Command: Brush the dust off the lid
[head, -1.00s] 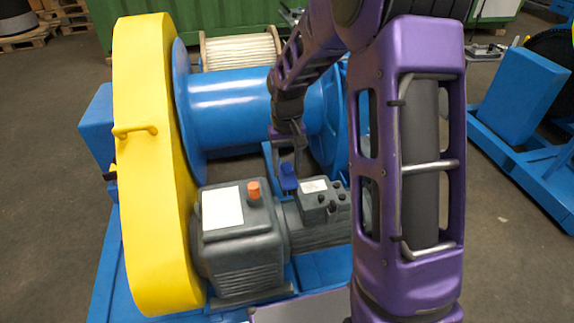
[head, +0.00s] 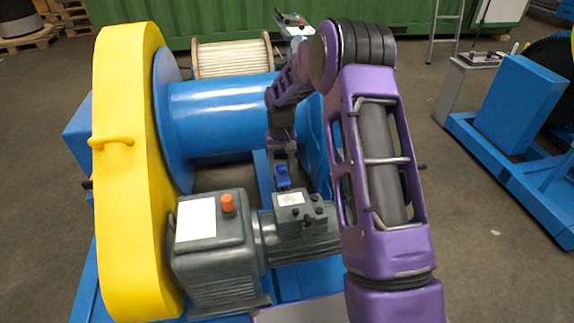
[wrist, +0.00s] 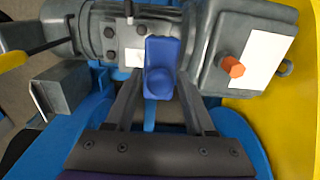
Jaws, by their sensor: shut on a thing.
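My gripper (head: 281,163) is shut on a small blue object (head: 282,178), likely the brush, which also shows between the two dark fingers in the wrist view (wrist: 160,68). The gripper points down just behind the motor's terminal box (head: 302,213). This grey box has dark bolts and a small white patch on top. Left of it is the grey gearbox (head: 213,245) with an orange cap (head: 227,203) and a white rectangle (head: 196,219) on top. I cannot tell which top is the lid, or make out any dust. Contact between brush and box is unclear.
A tall yellow chain guard (head: 128,200) with a handle stands at the left. A blue drum (head: 215,115) lies behind the gearbox, with a wound reel (head: 232,57) beyond. More blue machinery (head: 520,100) stands at the right, with open floor between.

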